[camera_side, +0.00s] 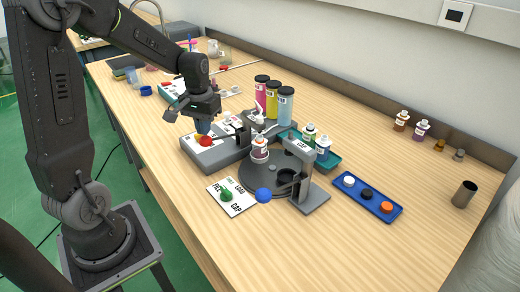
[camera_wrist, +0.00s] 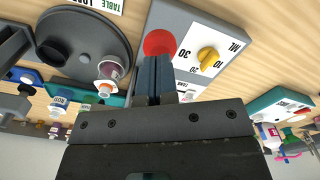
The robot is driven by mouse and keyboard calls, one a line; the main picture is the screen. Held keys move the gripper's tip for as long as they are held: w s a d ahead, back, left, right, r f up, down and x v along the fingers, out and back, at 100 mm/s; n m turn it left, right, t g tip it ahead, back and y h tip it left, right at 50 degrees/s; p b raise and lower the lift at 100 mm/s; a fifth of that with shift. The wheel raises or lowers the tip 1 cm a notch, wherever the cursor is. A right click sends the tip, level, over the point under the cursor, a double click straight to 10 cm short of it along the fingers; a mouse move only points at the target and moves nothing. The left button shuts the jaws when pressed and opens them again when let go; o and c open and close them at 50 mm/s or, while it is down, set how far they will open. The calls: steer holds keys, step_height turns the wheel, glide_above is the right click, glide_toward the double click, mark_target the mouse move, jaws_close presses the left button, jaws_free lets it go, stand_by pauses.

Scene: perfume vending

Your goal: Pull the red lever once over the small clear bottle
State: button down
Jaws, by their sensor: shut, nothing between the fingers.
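The red lever's round red knob (camera_side: 206,141) is at the front of the grey dispenser base (camera_side: 200,155). In the wrist view the knob (camera_wrist: 160,42) shows just beyond my fingertips. My gripper (camera_side: 203,128) is shut and empty, pointing down right over the knob; its fingers (camera_wrist: 153,62) partly cover the knob's lower edge in the wrist view. I cannot tell whether they touch it. A small clear bottle (camera_side: 259,152) with a reddish band stands upright on the dark round turntable (camera_side: 262,182), under the nozzle area; it also shows in the wrist view (camera_wrist: 110,69).
A yellow dial (camera_wrist: 208,58) with ML marks sits beside the knob. Tall coloured cylinders (camera_side: 268,98) stand behind. A white card (camera_side: 236,206) with a green piece, a blue ball (camera_side: 263,195), a grey press stand (camera_side: 300,165) and a blue cap tray (camera_side: 340,182) are nearby. The right front table is clear.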

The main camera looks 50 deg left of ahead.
steer(key=shift+r, duration=2)
steer(key=s+d+r+m+t, duration=0.2)
steer(key=s+d, duration=0.4)
steer(key=d, duration=0.3)
steer(key=s+d+r+m+t, duration=0.3)
steer(key=s+d+r+m, duration=0.1)
steer(key=d, duration=0.5)
steer(key=shift+s+r+t, duration=0.3)
steer(key=shift+s+r, duration=0.6)
steer(key=shift+s, duration=0.3)
